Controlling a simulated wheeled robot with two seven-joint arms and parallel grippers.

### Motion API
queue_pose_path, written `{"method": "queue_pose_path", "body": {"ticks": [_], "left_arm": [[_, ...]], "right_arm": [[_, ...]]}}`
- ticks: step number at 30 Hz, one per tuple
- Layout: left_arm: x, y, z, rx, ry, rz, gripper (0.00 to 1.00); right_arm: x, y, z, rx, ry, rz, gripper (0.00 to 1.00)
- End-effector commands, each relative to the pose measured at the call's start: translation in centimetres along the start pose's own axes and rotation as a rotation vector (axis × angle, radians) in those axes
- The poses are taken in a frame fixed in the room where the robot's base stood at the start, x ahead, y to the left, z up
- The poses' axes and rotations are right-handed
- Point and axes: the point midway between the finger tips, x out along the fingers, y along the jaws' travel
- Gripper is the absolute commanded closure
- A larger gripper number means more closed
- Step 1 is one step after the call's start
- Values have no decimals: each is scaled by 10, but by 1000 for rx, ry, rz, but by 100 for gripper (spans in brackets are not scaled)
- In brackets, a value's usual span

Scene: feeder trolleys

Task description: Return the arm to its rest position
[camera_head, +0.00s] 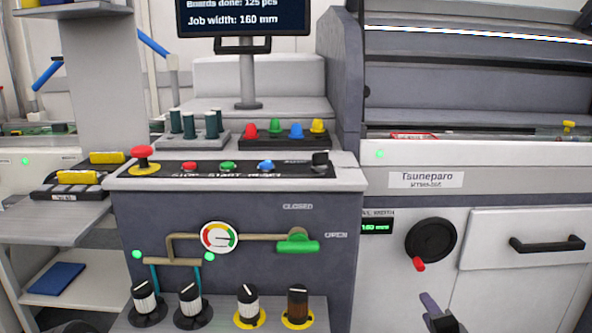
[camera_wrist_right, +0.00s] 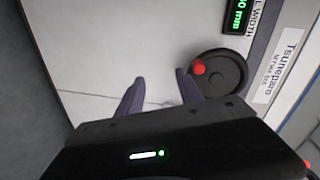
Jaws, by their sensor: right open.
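My right gripper (camera_head: 433,302) shows at the bottom edge of the head view, in front of the white machine front and below the black handwheel (camera_head: 431,240) with its red knob. In the right wrist view my right gripper (camera_wrist_right: 160,82) has its two dark fingers apart with nothing between them. The handwheel (camera_wrist_right: 222,78) lies just beyond the right-hand fingertip in that view, and a clear gap shows between the fingers and the red knob (camera_wrist_right: 199,67). The rest of my right arm is out of view. My left gripper is not in view.
A grey console (camera_head: 230,200) stands left of the handwheel, with a green lever (camera_head: 297,245), gauge (camera_head: 219,237) and several knobs below. A black drawer handle (camera_head: 547,244) sticks out at right. A grey shelf (camera_head: 55,222) juts out at left.

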Motion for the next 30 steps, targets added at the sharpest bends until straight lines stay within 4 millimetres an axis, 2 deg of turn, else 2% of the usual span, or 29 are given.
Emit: {"method": "queue_pose_path", "body": {"ticks": [1, 5, 6, 9, 12, 15, 21, 24, 25, 26, 27, 30], "left_arm": [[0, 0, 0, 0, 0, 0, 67], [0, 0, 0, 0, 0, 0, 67], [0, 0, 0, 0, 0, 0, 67], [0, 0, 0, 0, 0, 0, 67], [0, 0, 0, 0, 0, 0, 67], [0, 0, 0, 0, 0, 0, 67], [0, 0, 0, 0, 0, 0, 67], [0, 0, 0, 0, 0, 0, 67], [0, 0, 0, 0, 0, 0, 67], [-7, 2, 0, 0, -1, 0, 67], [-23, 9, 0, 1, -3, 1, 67], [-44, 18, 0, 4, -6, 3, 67]], "right_arm": [[-5, 35, 16, -81, -38, 91, 57], [-30, 118, 78, -299, -217, 296, 57], [-42, 141, 100, -357, -286, 347, 57], [-79, 192, 155, -485, -479, 453, 57], [-120, 232, 202, -581, -662, 523, 57], [-161, 260, 238, -644, -818, 574, 57], [-233, 298, 286, -700, -1038, 657, 57], [-265, 312, 309, -744, -1134, 679, 57], [-270, 312, 317, -765, -1161, 669, 57], [-269, 301, 318, -778, -1164, 654, 57], [-272, 285, 311, -769, -1157, 659, 57], [-277, 264, 307, -765, -1160, 660, 57]]}}
